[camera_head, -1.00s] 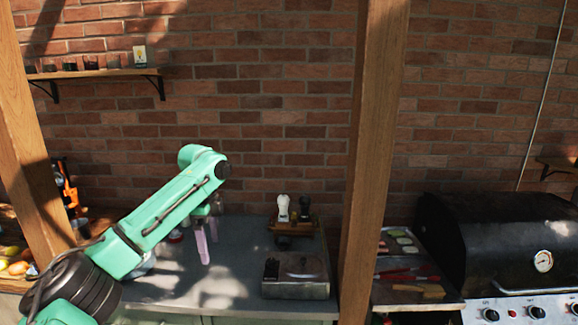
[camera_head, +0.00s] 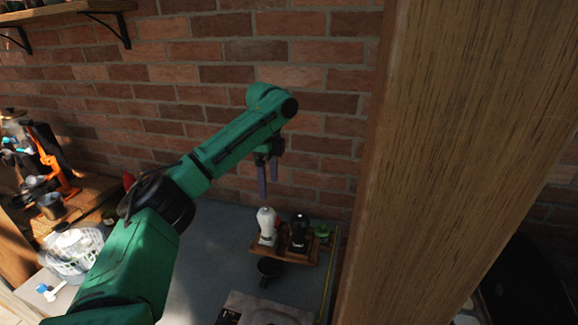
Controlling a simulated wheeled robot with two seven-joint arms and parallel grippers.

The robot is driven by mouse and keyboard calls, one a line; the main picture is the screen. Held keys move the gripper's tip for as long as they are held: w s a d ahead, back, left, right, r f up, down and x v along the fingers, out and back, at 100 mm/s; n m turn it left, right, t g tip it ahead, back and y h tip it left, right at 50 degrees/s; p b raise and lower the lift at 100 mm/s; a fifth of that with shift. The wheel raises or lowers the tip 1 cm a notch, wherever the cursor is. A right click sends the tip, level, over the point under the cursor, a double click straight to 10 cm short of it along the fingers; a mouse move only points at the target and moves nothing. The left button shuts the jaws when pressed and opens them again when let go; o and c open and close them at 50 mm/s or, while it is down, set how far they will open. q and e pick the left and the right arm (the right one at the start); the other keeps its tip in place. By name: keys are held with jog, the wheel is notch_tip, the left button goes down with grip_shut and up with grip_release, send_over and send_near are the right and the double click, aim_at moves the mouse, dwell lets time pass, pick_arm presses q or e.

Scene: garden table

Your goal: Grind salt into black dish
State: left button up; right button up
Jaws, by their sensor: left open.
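A white grinder (camera_head: 267,226) and a black grinder (camera_head: 299,230) stand upright side by side on a small wooden tray (camera_head: 310,256) at the back of the grey counter. A small black dish (camera_head: 270,268) sits on the counter just in front of the tray. My left gripper (camera_head: 268,180) is open and empty, pointing down above the white grinder and apart from it. My right gripper is out of view.
A wooden post (camera_head: 455,150) stands close on the right. A metal appliance (camera_head: 268,310) lies at the front of the counter (camera_head: 205,265). A small green item (camera_head: 322,233) is beside the black grinder. A white basket (camera_head: 75,252) stands at left.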

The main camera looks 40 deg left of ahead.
aim_at(266, 210)
pick_arm(q)
jog(key=shift+s, duration=0.1)
jog(key=s, duration=0.1)
jog(key=s+f, duration=0.1)
jog(key=shift+s+f, duration=0.1)
jog(key=shift+s, duration=0.2)
jog(key=f, duration=0.2)
jog(key=w+f, duration=0.1)
jog(key=f, duration=0.2)
jog(key=shift+w, duration=0.2)
jog(key=shift+s+f+b, duration=0.15)
jog(key=shift+f+b, duration=0.05)
jog(key=shift+f, duration=0.3)
jog(key=shift+s+f+b, duration=0.15)
jog(key=shift+f, duration=0.35)
jog(key=shift+w+f, duration=0.2)
jog(key=shift+f, duration=0.35)
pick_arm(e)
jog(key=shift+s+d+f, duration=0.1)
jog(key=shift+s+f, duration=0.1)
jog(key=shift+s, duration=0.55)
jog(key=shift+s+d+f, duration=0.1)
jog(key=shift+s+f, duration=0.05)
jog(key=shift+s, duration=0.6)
